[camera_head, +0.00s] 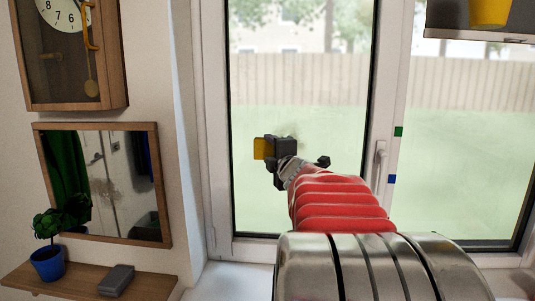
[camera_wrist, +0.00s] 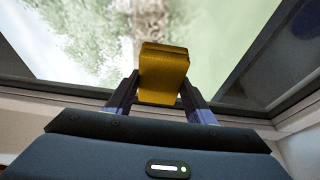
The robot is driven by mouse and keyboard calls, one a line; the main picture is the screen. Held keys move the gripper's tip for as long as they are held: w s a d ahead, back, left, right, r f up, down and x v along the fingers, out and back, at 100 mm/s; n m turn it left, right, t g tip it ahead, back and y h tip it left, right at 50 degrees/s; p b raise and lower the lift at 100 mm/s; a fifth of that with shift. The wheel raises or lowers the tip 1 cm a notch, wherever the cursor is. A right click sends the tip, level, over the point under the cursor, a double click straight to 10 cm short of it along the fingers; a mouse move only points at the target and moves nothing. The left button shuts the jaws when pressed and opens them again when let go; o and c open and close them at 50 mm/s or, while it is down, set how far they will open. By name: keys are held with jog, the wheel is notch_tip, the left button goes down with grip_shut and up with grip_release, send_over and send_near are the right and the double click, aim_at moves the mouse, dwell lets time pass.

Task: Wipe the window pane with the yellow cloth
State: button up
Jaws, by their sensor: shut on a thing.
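My gripper (camera_head: 272,150) is shut on the yellow cloth (camera_head: 260,148) in front of the left window pane (camera_head: 325,120). In the wrist view the cloth (camera_wrist: 163,72) is a folded yellow block between the two dark fingers of my gripper (camera_wrist: 160,92). The glass (camera_wrist: 90,40) fills the background behind it. I cannot tell whether the cloth touches the glass. In the head view most of the cloth is hidden behind the gripper. A hazy dark smudge shows on the pane just above the gripper.
A white window handle (camera_head: 381,160) is on the frame (camera_head: 218,180) right of the pane. At left are a wall clock (camera_head: 70,50), a mirror (camera_head: 108,180) and a shelf (camera_head: 150,283) with a potted plant (camera_head: 47,262) and a grey box (camera_head: 116,280).

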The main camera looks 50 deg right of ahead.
jog(key=shift+w+d, duration=0.4)
jog(key=shift+d, duration=0.1)
dwell(0.4)
jog(key=shift+s+d, duration=0.55)
jog(key=shift+s, duration=0.2)
jog(key=shift+s+d, duration=0.5)
jog(key=shift+s, duration=0.25)
jog(key=shift+s+d, duration=0.1)
jog(key=shift+s+d, duration=1.2)
jog(key=shift+s, duration=0.05)
jog(key=shift+s+d, duration=0.55)
jog(key=shift+s, duration=0.2)
jog(key=shift+s+d, duration=0.5)
jog(key=shift+s, duration=0.25)
jog(key=shift+r, duration=0.1)
